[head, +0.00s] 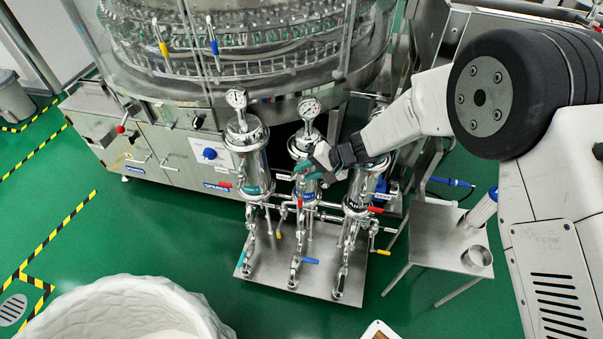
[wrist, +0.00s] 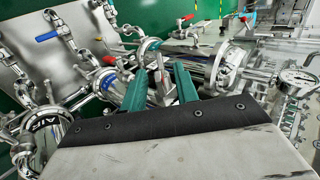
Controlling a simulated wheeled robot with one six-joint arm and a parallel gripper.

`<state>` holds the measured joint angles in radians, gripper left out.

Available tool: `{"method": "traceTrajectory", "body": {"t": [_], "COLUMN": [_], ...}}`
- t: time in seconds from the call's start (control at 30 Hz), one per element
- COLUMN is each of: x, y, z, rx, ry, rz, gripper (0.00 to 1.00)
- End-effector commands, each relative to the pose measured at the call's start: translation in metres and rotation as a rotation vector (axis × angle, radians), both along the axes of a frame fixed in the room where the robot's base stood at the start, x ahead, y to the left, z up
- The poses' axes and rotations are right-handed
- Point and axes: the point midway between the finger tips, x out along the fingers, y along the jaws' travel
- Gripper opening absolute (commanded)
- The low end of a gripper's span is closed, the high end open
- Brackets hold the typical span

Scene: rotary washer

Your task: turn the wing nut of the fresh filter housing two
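Three shiny metal filter housings stand in a row on a steel base plate. The left one (head: 253,165) and the middle one (head: 303,143) each carry a round gauge on top; the right one (head: 357,190) is partly behind my arm. My gripper (head: 307,172) is at the front of the middle housing, at its clamp height. In the wrist view my gripper (wrist: 160,78) has its two teal fingers apart, with small metal clamp parts (wrist: 158,72) showing between them. I cannot clearly tell the wing nut from these parts, or whether the fingers touch it.
The large round washer (head: 260,60) stands behind the housings. Pipes and coloured valve handles, such as a blue one (head: 309,261), crowd around their lower ends. A small steel side table (head: 430,240) stands at right, a white tub (head: 120,310) at front left. Green floor is free at left.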

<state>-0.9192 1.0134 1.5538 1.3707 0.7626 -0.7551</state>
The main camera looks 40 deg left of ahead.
Motion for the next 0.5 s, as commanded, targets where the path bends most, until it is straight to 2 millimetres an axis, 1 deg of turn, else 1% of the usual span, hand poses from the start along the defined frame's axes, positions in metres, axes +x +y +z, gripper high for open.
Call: {"method": "traceTrajectory", "body": {"t": [0.1,0.2,0.5], "x": [-0.006,-0.008,-0.009], "y": [0.010,0.016,0.018], "z": [-0.012,-0.017,-0.021], "rx": [-0.001,0.001,0.000], "ry": [0.000,-0.001,0.000], "rz": [0.001,-0.001,-0.004], "gripper": [0.30,0.30,0.30]}}
